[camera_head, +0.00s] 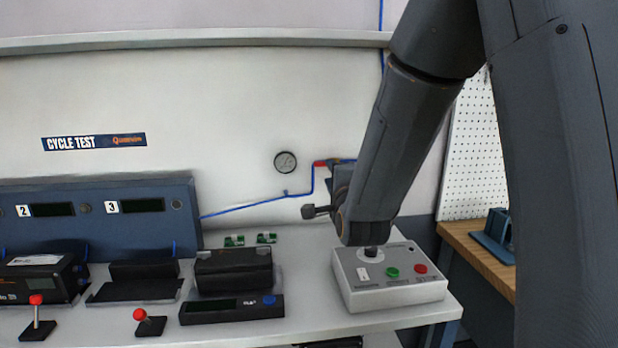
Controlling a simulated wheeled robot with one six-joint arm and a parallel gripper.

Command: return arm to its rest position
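My dark grey arm (400,130) comes down from the top right. Its lowest visible joint (365,215) is in front of the wall, just above and behind the grey control box (385,295) in the picture. I cannot make out my gripper or its fingers. The control box has a black knob, a green button (392,272) and a red button (420,268). I cannot tell whether the arm touches it.
The white bench (300,270) holds a black positioner (233,270), a black device with a blue button (232,308), and two red-knobbed levers (37,318). A blue panel (100,195) stands left. A wooden bench (470,245) is at right. A gauge (285,162) hangs on the wall.

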